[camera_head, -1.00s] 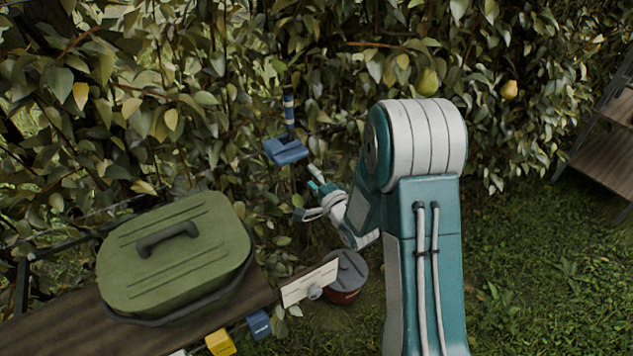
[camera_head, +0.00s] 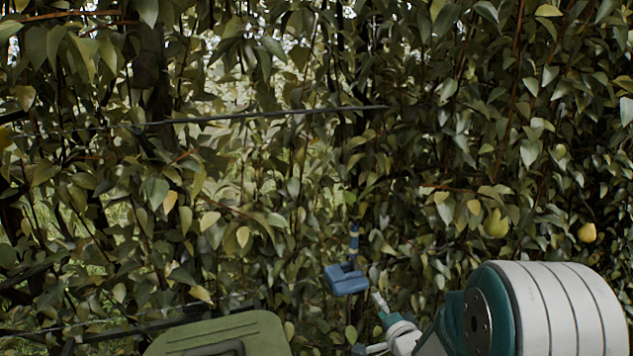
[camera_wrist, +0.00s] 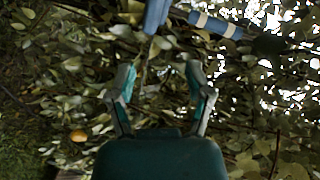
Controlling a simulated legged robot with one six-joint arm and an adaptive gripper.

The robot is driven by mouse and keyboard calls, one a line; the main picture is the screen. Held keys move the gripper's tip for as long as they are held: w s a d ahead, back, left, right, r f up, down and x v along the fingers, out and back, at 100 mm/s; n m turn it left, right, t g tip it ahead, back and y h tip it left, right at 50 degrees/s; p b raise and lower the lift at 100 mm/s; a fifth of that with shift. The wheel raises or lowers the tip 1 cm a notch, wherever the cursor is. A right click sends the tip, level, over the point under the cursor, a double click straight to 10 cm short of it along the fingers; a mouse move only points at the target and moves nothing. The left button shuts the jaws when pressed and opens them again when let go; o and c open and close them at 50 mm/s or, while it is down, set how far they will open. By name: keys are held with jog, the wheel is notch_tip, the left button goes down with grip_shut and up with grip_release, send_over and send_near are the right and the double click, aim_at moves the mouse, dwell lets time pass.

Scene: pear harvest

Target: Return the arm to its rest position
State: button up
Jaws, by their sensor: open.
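My arm shows at the lower right of the head view, a large white and teal joint with the slimmer forearm to its left. My gripper (camera_head: 380,318) is partly in view at the bottom of the head view, close to the hedge. In the wrist view my gripper (camera_wrist: 161,75) has its two fingers spread, with nothing between them but leaves behind. A blue tool (camera_head: 346,280) with a banded handle is just above and left of the gripper in the head view. Its blue part (camera_wrist: 157,14) shows beyond the fingertips in the wrist view; I cannot tell any contact.
A dense leafy hedge fills the head view. Two yellow-green pears, one (camera_head: 496,224) and another (camera_head: 586,232), hang above my arm joint. A green lidded box (camera_head: 225,335) is cut off at the bottom. A yellow-orange fruit or leaf (camera_wrist: 78,135) shows in the wrist view.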

jog(key=s+d+r+n+g+h, duration=0.1)
jog(key=s+r+n+g+h, duration=0.2)
jog(key=s+r, duration=0.45)
jog(key=s+r+n+g+h, duration=0.1)
jog(key=s+r+n+g, duration=0.35)
jog(key=s, duration=0.65)
jog(key=s+a+n+g, duration=0.1)
jog(key=s+n, duration=0.3)
jog(key=s, duration=0.8)
jog(key=shift+s+a+g+y, duration=0.2)
jog(key=shift+a+g+y, duration=0.15)
jog(key=shift+g, duration=0.4)
jog(key=shift+n, duration=0.25)
jog(key=shift+c, duration=0.6)
jog(key=shift+a, duration=0.1)
